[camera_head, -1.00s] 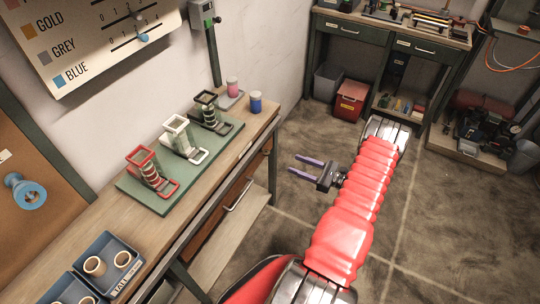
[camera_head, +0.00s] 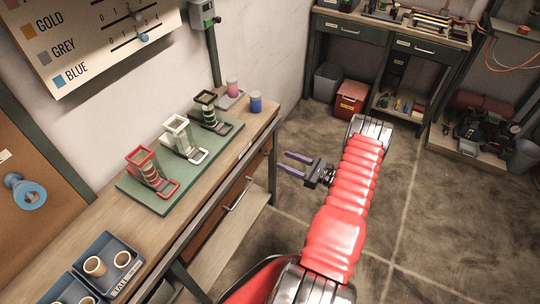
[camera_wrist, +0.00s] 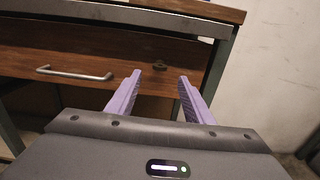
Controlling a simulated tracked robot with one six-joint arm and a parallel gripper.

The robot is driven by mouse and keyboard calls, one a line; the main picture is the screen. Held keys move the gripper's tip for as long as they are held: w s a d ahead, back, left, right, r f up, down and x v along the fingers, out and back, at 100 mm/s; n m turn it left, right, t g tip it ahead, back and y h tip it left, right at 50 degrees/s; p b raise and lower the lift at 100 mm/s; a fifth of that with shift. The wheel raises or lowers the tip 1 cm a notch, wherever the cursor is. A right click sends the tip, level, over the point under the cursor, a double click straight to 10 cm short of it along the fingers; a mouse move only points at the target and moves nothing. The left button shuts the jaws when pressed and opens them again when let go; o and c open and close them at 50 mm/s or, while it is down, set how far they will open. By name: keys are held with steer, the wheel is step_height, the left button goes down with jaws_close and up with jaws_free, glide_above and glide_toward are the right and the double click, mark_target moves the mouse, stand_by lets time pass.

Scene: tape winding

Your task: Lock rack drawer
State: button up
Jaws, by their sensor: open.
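The drawer (camera_wrist: 95,50) has a reddish-brown wooden front under the bench top, and it looks closed in the wrist view. A metal bar handle (camera_wrist: 75,73) sits at its left part. A small dark fitting (camera_wrist: 158,66), perhaps a lock, is on the front right of the handle. In the head view the same drawer (camera_head: 222,209) shows below the bench. My gripper (camera_head: 282,163) has two purple fingers, open and empty, and is apart from the drawer front. In the wrist view my gripper (camera_wrist: 160,78) points at the front with the dark fitting between the fingertips.
The bench (camera_head: 190,205) carries a green board (camera_head: 133,187) with red, white and black holders. A blue cup (camera_head: 255,103) stands near its far end. A green bench leg (camera_head: 272,172) is close to the drawer.

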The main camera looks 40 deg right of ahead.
mark_target(264, 152)
steer(key=x, duration=0.8)
steer(key=shift+w, duration=0.1)
steer(key=c, duration=1)
steer(key=shift+a, duration=0.15)
steer(key=shift+c, duration=0.2)
